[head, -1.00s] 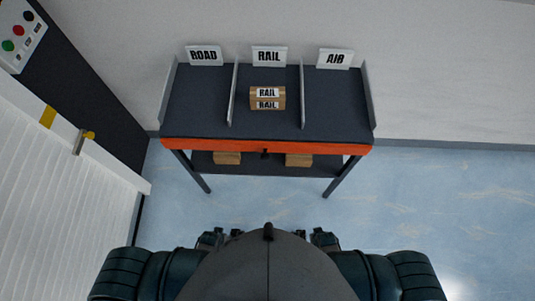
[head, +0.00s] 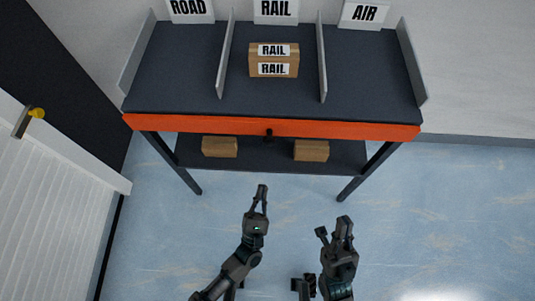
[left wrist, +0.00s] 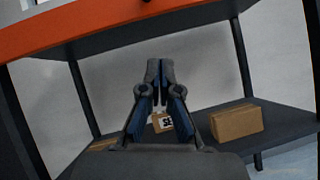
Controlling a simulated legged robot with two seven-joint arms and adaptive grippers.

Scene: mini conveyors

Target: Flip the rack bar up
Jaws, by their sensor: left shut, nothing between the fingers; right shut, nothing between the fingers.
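The orange rack bar (head: 200,126) runs along the front edge of the dark rack (head: 175,75), with a small black knob (head: 268,134) at its middle. It also crosses the top of the left wrist view (left wrist: 90,30). My left gripper (head: 262,188) is shut and empty, in front of the rack and apart from the bar. In the left wrist view its fingers (left wrist: 160,68) point up toward the bar, which is beyond them. My right gripper (head: 344,220) is shut and empty, further right and further back from the rack.
Upright dividers split the rack top into ROAD, RAIL and AIR lanes. The lower shelf (head: 265,155) holds cardboard boxes (head: 220,147), (head: 311,151). A white door (head: 60,210) is at left. Blue floor is free at right.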

